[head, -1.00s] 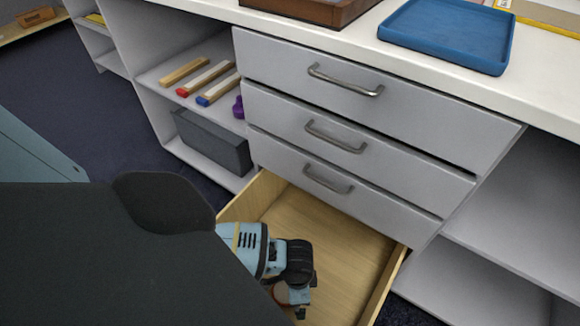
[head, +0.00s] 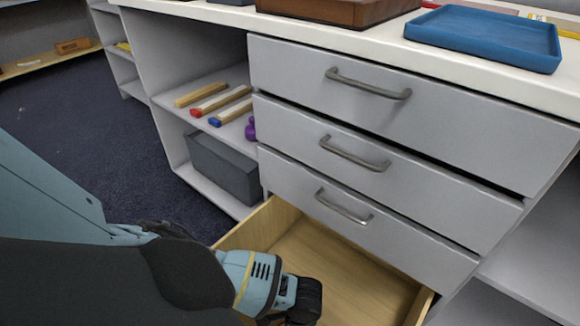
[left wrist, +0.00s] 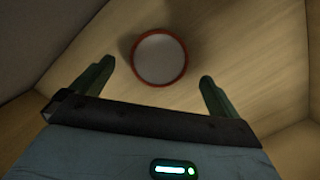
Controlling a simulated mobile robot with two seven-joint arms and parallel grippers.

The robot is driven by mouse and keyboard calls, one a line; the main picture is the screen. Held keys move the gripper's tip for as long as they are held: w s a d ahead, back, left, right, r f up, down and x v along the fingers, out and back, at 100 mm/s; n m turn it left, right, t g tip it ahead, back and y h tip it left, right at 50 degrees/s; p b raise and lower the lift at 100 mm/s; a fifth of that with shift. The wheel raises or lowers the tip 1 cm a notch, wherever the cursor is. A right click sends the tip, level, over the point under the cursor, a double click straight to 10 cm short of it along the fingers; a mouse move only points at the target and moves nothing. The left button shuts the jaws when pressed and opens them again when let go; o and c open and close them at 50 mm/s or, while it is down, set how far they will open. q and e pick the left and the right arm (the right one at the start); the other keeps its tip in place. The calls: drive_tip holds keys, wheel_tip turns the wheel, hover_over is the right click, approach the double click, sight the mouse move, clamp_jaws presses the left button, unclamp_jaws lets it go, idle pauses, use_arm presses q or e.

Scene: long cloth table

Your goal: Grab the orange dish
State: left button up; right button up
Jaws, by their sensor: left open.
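The orange dish (left wrist: 160,58) is a round, shallow dish with an orange-red rim and a pale grey inside. In the left wrist view it lies on the wooden floor of the open bottom drawer (head: 345,268). My left gripper (left wrist: 154,78) is open, its two dark fingers apart on either side of the dish's near part; no contact shows. In the head view my left arm reaches down into the drawer, and the dish cannot be made out there. My right gripper is in neither view.
Above the open drawer are closed grey drawer fronts with metal handles (head: 368,84). A blue tray (head: 485,35) and a brown wooden tray (head: 335,8) stand on the white top. Left shelves hold colored-tipped wooden bars (head: 222,103) and a dark grey box (head: 222,165).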

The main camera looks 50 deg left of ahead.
use_arm(q)
drive_tip(key=shift+s+a+f+b, duration=0.1)
drive_tip(key=shift+s+f+b, duration=0.05)
drive_tip(key=shift+f+b, duration=2.1)
drive_tip(key=shift+f+p, duration=0.25)
drive_tip(key=shift+p, duration=0.15)
drive_tip(key=c, duration=1.4)
drive_tip(key=shift+o, duration=0.2)
drive_tip(key=shift+r, duration=0.15)
wheel_tip(320, 180, up, 10)
drive_tip(key=p, duration=0.6)
